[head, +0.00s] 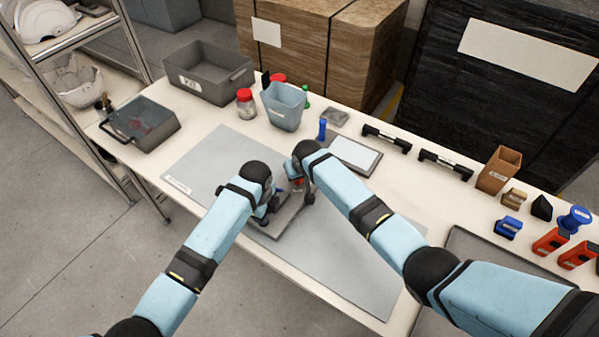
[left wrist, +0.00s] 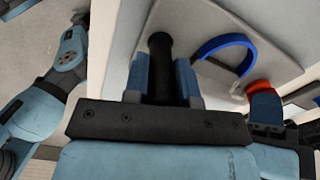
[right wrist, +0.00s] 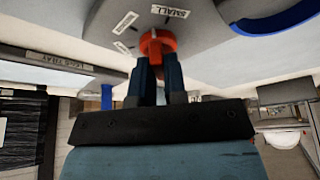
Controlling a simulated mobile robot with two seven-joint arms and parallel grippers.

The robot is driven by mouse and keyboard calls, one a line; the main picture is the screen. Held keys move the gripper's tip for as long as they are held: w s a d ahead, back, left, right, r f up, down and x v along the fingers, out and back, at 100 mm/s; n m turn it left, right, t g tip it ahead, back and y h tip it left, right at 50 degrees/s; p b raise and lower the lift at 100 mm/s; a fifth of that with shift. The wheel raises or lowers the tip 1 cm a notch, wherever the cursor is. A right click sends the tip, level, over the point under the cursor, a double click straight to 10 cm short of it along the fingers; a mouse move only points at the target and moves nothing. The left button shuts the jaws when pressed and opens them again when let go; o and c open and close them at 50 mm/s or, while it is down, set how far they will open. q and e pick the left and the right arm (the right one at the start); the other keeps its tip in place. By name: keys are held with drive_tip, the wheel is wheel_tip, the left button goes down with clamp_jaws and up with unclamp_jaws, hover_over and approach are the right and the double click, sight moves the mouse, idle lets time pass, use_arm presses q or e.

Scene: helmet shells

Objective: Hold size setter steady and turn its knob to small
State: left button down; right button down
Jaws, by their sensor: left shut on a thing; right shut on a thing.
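The size setter is a grey plate (head: 270,231) on the work mat, mostly hidden by my arms in the head view. My left gripper (left wrist: 163,85) is shut on its upright black handle (left wrist: 160,48). A blue curved band (left wrist: 226,46) shows on the plate. My right gripper (right wrist: 160,72) is shut on the orange-red knob (right wrist: 157,42), its fingers on either side. Several white labels lie around the knob; the SMALL label (right wrist: 170,12) is readable. A pale mark shows on the knob near the labels, but I cannot tell exactly where it points.
The grey mat (head: 350,255) is clear around the setter. A grey bin (head: 208,75), a blue-grey bin (head: 284,106), a red-lidded jar (head: 245,103) and a tablet-like panel (head: 355,156) stand behind. Blue and orange tools and a brown box (head: 499,170) line the right side.

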drive_tip(key=m+h, duration=0.1)
drive_tip(key=m, duration=0.3)
drive_tip(key=shift+a+m+h, duration=0.15)
drive_tip(key=shift+m+h, duration=0.25)
idle(0.4)
drive_tip(key=c, duration=1.2)
unclamp_jaws()
drive_tip(key=shift+o, duration=0.2)
drive_tip(key=shift+r, duration=0.1)
drive_tip(key=v, duration=1.2)
drive_tip(key=shift+s, duration=0.15)
drive_tip(key=shift+a, duration=0.1)
use_arm(q)
drive_tip(key=c, duration=0.9)
unclamp_jaws()
